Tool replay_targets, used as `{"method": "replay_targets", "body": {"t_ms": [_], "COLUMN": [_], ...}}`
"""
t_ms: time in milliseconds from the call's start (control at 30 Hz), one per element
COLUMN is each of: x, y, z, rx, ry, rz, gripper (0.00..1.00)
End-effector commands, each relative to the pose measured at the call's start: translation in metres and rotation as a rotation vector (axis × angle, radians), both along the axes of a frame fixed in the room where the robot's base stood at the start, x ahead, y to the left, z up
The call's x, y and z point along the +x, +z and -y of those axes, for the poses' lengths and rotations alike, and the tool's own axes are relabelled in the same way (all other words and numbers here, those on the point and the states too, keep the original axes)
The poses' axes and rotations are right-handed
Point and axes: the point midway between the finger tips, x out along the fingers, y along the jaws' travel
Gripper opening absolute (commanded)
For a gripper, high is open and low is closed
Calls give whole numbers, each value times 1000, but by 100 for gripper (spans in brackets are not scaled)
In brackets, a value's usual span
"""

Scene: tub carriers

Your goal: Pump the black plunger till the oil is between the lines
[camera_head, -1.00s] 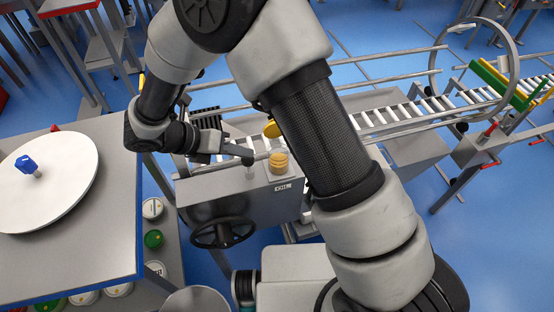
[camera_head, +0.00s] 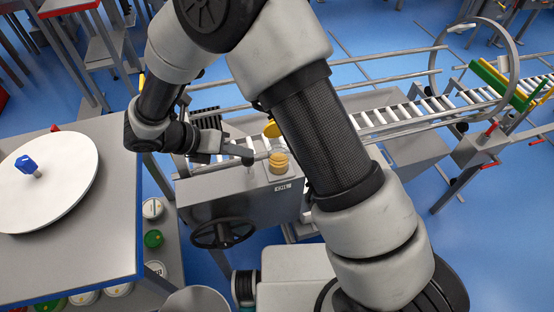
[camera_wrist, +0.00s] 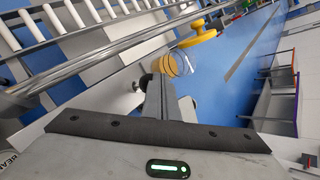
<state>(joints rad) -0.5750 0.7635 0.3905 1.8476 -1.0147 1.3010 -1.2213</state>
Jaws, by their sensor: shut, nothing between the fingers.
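A sight glass of amber oil (camera_head: 279,162) stands on top of a grey machine box (camera_head: 240,196). It also shows in the wrist view (camera_wrist: 168,66), with clear glass around the amber. Its lines are too small to read. My gripper (camera_head: 248,157) is shut and empty, just left of the glass, over the box top. In the wrist view the closed fingers (camera_wrist: 157,92) point toward the glass. A dark rounded knob, apparently the black plunger (camera_wrist: 146,80), is at the fingertips, partly hidden by them. I cannot tell if they touch it.
A yellow knob (camera_head: 272,129) stands behind the glass, close to my forearm. A black handwheel (camera_head: 222,233) is on the box front. A roller conveyor (camera_head: 400,114) with rails runs behind to the right. A table with a white disc (camera_head: 50,190) stands left.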

Motion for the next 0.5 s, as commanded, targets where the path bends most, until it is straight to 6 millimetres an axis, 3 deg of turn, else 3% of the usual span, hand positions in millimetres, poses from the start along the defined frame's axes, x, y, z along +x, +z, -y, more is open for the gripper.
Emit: {"method": "replay_targets", "body": {"t_ms": [500], "x": [0], "y": [-9], "z": [0], "rx": [0], "ry": [0], "rz": [0], "gripper": [0]}}
